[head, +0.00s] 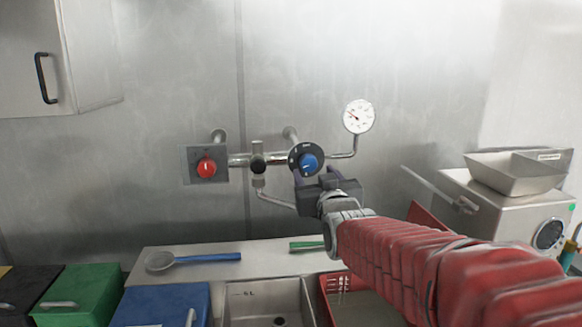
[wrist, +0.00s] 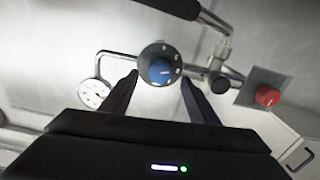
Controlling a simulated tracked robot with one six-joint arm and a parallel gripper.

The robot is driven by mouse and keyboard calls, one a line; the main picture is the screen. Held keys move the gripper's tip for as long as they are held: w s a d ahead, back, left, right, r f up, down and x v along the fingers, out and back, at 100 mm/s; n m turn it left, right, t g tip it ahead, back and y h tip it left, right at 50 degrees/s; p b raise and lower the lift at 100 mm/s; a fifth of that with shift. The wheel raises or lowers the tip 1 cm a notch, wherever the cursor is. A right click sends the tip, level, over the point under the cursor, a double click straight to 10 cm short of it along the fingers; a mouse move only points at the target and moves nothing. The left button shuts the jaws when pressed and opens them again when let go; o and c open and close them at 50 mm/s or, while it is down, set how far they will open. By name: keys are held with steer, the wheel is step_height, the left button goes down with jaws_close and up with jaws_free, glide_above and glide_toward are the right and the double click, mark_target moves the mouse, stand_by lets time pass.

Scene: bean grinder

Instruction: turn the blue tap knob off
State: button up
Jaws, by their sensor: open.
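The blue tap knob (head: 308,163) sits on a dark round dial plate on the pipework at the wall. It also shows in the wrist view (wrist: 160,71), where the picture is rolled over and the knob lies between my two fingertips. My gripper (head: 315,175) is open just in front of the knob, with one finger on each side of it. In the wrist view my gripper (wrist: 159,84) shows both dark fingers apart. I cannot tell whether either finger touches the knob. A pale pointer mark shows on the knob's face.
A red knob (head: 206,167) on a square plate is at the left of the pipe. A pressure gauge (head: 358,116) is at upper right. A steel machine (head: 500,215) stands at right.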

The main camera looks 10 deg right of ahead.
mark_target(309, 167)
steer(key=shift+w, duration=3.45)
steer(key=c, duration=1)
